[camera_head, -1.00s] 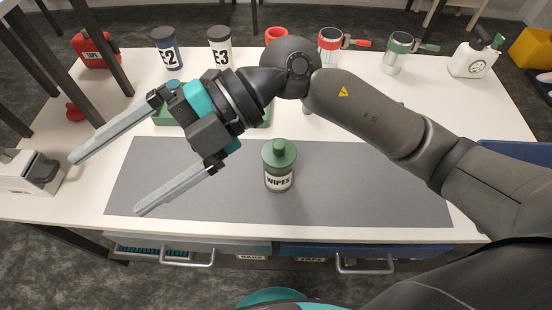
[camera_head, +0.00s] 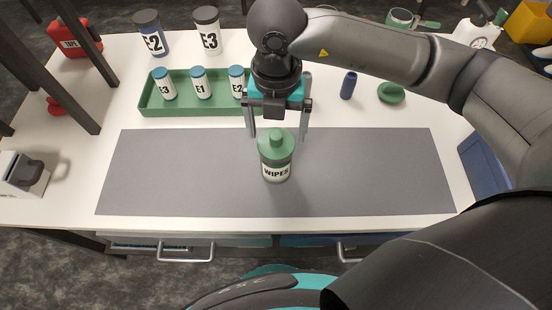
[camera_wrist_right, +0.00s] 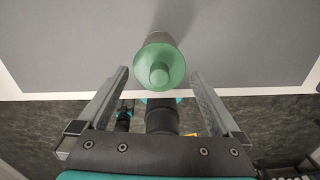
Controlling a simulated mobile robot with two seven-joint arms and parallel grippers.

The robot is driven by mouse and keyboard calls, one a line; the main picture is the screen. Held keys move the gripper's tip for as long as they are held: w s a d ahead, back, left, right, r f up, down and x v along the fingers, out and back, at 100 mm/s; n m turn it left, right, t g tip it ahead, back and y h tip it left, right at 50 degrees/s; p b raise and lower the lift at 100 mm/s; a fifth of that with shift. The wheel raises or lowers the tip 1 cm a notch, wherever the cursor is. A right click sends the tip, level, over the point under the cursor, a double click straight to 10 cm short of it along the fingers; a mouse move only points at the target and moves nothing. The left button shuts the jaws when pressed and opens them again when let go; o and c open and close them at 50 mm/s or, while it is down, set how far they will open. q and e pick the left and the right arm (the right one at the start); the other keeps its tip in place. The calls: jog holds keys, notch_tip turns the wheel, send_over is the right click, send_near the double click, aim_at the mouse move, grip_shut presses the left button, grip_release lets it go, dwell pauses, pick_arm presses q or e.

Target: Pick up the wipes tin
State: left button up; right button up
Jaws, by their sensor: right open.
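The wipes tin (camera_head: 276,172) stands upright on the grey mat (camera_head: 160,175). It has a green lid with a knob and a white label reading WIPES. My right gripper (camera_head: 278,136) is open, its fingers pointing down toward the front, one on each side of the tin's lid in the head view. In the right wrist view the tin's green lid (camera_wrist_right: 160,66) lies ahead between the two open fingers (camera_wrist_right: 160,82), with a gap on both sides. I see no contact. My left gripper is not in view.
A green tray (camera_head: 180,108) with several blue-capped bottles stands behind the mat. Tins marked E2 (camera_head: 150,36) and E3 (camera_head: 207,32) stand further back. The mat around the tin is clear.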

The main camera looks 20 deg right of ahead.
aim_at(276, 152)
notch_tip(276, 152, down, 9)
jog(key=shift+r+b, duration=0.15)
jog(key=shift+b, duration=0.6)
jog(key=shift+c, duration=0.4)
jog(key=shift+r, duration=0.1)
jog(key=c, duration=1)
